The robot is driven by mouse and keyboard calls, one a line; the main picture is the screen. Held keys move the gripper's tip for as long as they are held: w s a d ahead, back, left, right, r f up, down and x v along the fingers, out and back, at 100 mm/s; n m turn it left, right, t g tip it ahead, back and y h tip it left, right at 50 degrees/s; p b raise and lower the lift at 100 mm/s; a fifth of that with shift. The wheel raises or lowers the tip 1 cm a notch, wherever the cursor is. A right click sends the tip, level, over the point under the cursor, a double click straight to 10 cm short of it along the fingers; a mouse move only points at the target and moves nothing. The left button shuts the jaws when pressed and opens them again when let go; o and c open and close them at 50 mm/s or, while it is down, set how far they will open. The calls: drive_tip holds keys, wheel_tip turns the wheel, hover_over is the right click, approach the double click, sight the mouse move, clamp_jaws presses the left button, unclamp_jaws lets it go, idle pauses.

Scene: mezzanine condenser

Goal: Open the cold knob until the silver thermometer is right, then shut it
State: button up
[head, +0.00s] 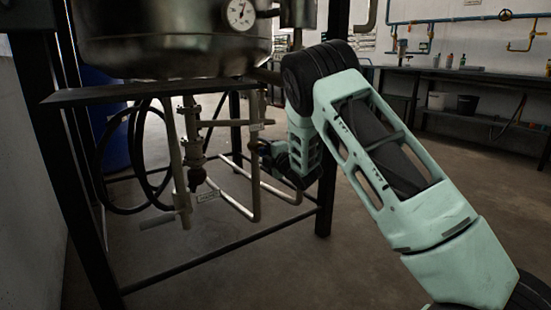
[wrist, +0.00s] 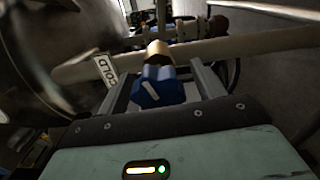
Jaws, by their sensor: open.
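The cold knob (wrist: 160,92) is blue with a white mark, on a brass stem, in the wrist view. A white "COLD" tag (wrist: 104,68) hangs to its left. My gripper (wrist: 160,78) is open, with one finger on each side of the knob; I cannot tell whether either touches it. In the head view my gripper (head: 268,152) is beside the pipes under the vessel, and the knob cannot be made out there. A round white dial with a silver rim (head: 240,14), apparently the silver thermometer, is on the vessel at the top; its reading is too small to tell.
The steel vessel (head: 165,45) stands on a dark frame (head: 323,185) whose legs and rails surround the pipes. A pale pipe (wrist: 260,42) crosses behind the knob. Black hoses (head: 105,165) hang at the left. The floor at the front is clear.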

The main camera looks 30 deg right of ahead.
drive_tip(key=s+p, duration=0.5)
drive_tip(key=s, duration=1.2)
drive_tip(key=shift+d, duration=0.3)
drive_tip(key=shift+w, duration=0.1)
idle(5.9)
